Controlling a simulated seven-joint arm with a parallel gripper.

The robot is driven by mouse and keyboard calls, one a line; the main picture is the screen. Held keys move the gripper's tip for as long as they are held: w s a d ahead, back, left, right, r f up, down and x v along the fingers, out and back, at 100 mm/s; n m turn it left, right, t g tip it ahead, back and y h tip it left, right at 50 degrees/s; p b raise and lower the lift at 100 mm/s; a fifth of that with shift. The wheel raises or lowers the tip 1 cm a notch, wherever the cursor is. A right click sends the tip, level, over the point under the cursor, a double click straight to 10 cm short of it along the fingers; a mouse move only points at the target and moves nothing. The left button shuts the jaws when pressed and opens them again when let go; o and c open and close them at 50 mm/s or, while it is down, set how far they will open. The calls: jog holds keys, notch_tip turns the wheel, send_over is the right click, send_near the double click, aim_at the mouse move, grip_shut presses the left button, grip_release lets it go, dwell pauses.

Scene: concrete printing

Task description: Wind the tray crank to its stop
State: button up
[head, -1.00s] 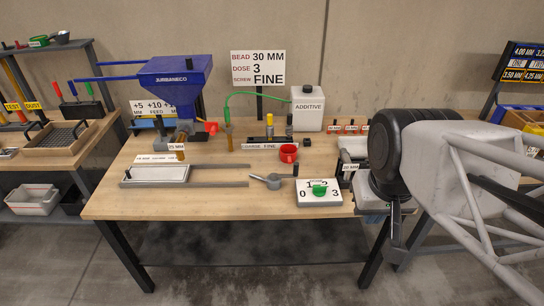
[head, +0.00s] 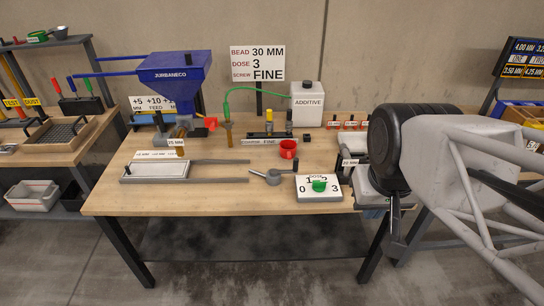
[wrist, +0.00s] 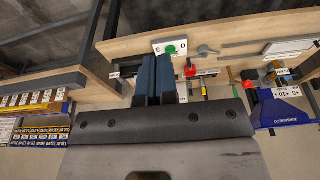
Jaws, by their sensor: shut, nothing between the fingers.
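The tray crank (head: 272,178) is a grey round piece with a short arm, lying on the wooden table right of the tray rails. A small dark upright knob (head: 295,169) stands just right of it; I cannot tell if they are joined. The pale tray (head: 153,173) sits at the left end of two grey rails. The crank (wrist: 206,50) and tray (wrist: 290,48) also show in the wrist view. My gripper (wrist: 156,65) is shut and empty. In the head view it hangs at the table's right end, well right of the crank, its fingers partly hidden.
A dose dial with a green knob (head: 319,186) sits between the crank and my arm. A red cup (head: 288,149) stands behind the crank. The blue hopper (head: 177,80) and white additive can (head: 307,105) stand farther back. The table's front strip (head: 200,202) is bare.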

jog(key=o, duration=0.5)
jog(key=shift+w, duration=0.1)
jog(key=shift+c, duration=0.2)
jog(key=o, duration=0.4)
jog(key=shift+w+a+r, duration=0.1)
jog(key=shift+w, duration=0.45)
jog(key=m+g+y, duration=0.3)
jog(key=m+y, duration=0.2)
jog(key=m, duration=1)
send_over(297, 159)
jog(key=d, duration=0.2)
notch_tip(297, 159, down, 25)
jog(key=shift+a, duration=0.1)
jog(key=shift+w+f+m, duration=0.25)
jog(key=shift+f+m, duration=0.05)
jog(key=shift+f, duration=0.15)
jog(key=shift+a+f+g, duration=0.1)
jog(key=shift+f+g, duration=0.05)
jog(key=shift+g, duration=0.15)
